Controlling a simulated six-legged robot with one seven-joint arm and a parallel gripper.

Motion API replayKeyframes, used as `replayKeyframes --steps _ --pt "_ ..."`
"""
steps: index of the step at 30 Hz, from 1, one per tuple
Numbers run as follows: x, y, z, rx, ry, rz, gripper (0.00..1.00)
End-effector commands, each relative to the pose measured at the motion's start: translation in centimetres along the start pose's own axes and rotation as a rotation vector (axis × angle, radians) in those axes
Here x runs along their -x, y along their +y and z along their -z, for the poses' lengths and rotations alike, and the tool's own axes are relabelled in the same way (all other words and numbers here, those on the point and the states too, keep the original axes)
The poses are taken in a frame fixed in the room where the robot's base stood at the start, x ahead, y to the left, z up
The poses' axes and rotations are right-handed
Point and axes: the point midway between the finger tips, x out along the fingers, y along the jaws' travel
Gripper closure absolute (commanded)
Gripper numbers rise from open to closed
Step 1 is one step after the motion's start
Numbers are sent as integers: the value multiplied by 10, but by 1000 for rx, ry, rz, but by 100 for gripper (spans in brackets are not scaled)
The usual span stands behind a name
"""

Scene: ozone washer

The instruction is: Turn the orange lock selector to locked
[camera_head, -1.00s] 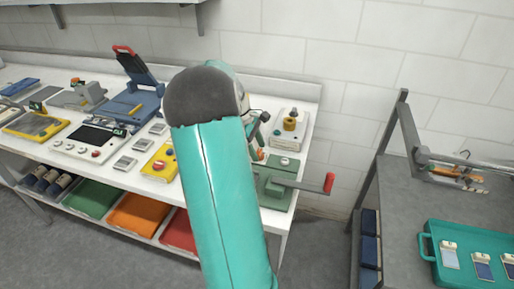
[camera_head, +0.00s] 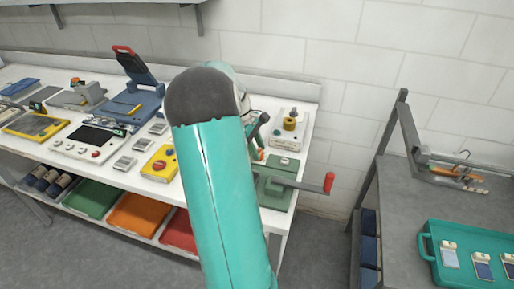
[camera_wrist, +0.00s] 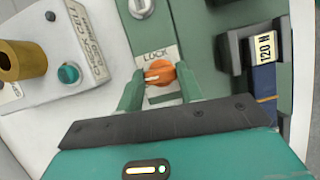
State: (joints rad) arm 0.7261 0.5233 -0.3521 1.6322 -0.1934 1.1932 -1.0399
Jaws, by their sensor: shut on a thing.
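The orange lock selector (camera_wrist: 161,73) is a small round knob below a white plate marked LOCK (camera_wrist: 157,54), on the green machine (camera_wrist: 205,30). A white mark on the knob points to the left in the wrist view. My gripper (camera_wrist: 160,85) has its two green fingers on either side of the knob and is shut on it. In the head view the green machine (camera_head: 275,190) stands at the right end of the white bench, with a red-tipped lever.
A grey box with a brass cylinder (camera_wrist: 22,60) and a teal button (camera_wrist: 68,73) stands left of the machine in the wrist view. A dark holder with a labelled blue item (camera_wrist: 262,55) is at right. A grey table with a teal tray (camera_head: 430,255) stands right of the bench.

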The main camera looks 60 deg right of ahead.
Motion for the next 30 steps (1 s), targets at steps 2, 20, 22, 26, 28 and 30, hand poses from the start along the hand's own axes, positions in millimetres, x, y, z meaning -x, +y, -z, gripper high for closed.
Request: replayKeyframes --steps 2,20,22,26,28,30 --pt "0 1 0 -38 0 16 86" --pt "1 4 -1 -530 2 218 86" --pt "0 5 -1 -591 2 243 86" --pt "0 5 -2 -705 2 291 86" --pt "0 5 -2 -767 3 316 86" --pt "0 6 -2 -828 3 341 86"
